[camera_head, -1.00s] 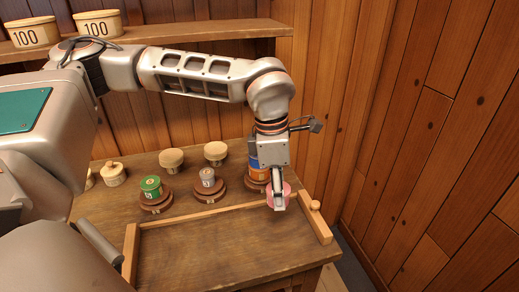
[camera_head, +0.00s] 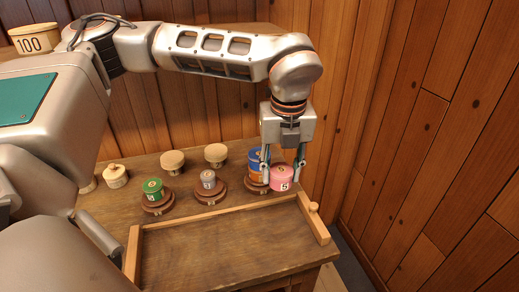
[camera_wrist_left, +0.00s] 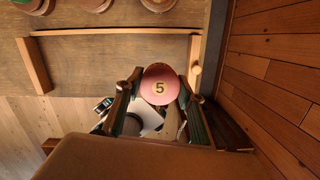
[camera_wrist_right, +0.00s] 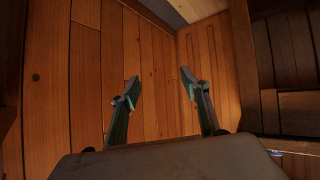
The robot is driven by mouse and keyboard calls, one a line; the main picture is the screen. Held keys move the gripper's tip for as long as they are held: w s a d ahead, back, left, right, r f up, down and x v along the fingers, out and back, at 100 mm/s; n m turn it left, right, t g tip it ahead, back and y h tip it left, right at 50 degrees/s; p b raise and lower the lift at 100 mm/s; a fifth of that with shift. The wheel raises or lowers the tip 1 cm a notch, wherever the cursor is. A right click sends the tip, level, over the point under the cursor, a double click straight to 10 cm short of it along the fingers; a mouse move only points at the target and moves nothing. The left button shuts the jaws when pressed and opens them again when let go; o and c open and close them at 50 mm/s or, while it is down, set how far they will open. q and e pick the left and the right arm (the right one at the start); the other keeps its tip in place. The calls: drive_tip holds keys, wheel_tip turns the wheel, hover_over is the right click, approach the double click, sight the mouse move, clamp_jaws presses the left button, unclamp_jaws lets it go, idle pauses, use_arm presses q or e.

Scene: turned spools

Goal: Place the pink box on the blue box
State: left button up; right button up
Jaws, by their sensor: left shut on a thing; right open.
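The pink box (camera_head: 283,179) is a round tin marked 5. My left gripper (camera_head: 282,172) is shut on it, with one finger on each side, and points down. In the left wrist view the pink box (camera_wrist_left: 160,85) shows its lid between the fingers. The blue box (camera_head: 253,157) sits on an orange box (camera_head: 256,174) on a brown turned stand (camera_head: 253,187). It is just left of and behind the pink box, partly hidden by a left finger. My right gripper (camera_wrist_right: 158,95) is open and empty in front of wood panels.
A green tin (camera_head: 152,188) and a small grey tin (camera_head: 208,179) stand on brown stands to the left. Pale round knobs (camera_head: 172,161) stand behind. A plank wall is at right.

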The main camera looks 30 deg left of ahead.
use_arm(q)
drive_tip(key=w+a+p, duration=0.1)
drive_tip(key=w+a, duration=0.2)
drive_tip(key=a, duration=0.1)
drive_tip(key=w+a+p, duration=0.1)
drive_tip(key=w+a, duration=0.3)
drive_tip(key=w+a+p, duration=0.2)
drive_tip(key=w+a, duration=0.1)
drive_tip(key=a, duration=0.1)
drive_tip(key=shift+w+a, duration=0.15)
drive_tip(key=shift+w, duration=0.05)
drive_tip(key=shift+w+a, duration=0.35)
drive_tip(key=f, duration=0.1)
drive_tip(key=f+p, duration=0.1)
drive_tip(key=f, duration=0.1)
drive_tip(key=shift+w+a, duration=0.1)
drive_tip(key=shift+a, duration=0.1)
drive_tip(key=shift+f, duration=0.25)
use_arm(e)
drive_tip(key=d+r, duration=0.1)
drive_tip(key=s+d+r, duration=0.1)
drive_tip(key=shift+d+r+h, duration=0.15)
drive_tip(key=shift+r+h, duration=0.2)
drive_tip(key=shift+h, duration=0.05)
